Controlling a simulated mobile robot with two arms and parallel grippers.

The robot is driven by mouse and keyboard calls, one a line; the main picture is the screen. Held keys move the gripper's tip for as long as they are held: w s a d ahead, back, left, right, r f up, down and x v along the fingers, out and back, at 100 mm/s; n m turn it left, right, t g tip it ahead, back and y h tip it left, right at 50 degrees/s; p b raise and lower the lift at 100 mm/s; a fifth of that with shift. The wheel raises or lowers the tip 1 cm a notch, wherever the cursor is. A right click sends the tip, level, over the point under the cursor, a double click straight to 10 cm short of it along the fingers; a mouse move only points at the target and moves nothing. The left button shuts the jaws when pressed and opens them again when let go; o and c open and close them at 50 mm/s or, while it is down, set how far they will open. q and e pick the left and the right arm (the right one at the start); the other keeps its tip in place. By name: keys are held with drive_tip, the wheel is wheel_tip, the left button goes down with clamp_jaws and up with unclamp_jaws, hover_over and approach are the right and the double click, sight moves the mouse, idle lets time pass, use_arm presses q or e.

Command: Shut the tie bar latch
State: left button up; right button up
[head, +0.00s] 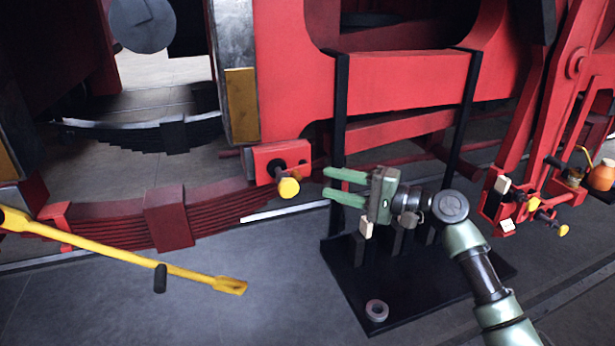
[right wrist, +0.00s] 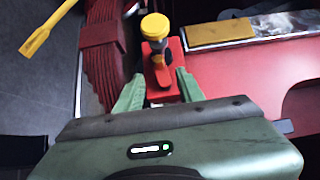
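A red bracket (head: 262,158) with a dark pin and a yellow knob (head: 289,187) sits at the lower end of the red frame leg; I take it to be the tie bar latch. In the right wrist view the yellow knob (right wrist: 155,27) stands above the red bracket (right wrist: 163,82), beyond my fingertips. I cannot tell whether the latch is shut. My right gripper (head: 326,184) is open and empty, to the right of the knob and apart from it, fingers pointing toward it. It also shows in the right wrist view (right wrist: 158,84). My left gripper is not in view.
A red leaf spring (head: 215,208) lies left of the latch. A long yellow bar (head: 130,254) crosses the lower left. A black stand (head: 425,287) with uprights is under my right arm, a grey ring (head: 376,310) on it. Red linkage with yellow knobs (head: 533,204) is at right.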

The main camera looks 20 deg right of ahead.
sight(300, 174)
drive_tip(key=p+x, duration=0.2)
drive_tip(key=x, duration=0.5)
drive_tip(key=shift+p, duration=0.3)
drive_tip(key=shift+s+f, duration=0.1)
drive_tip(key=shift+s, duration=0.05)
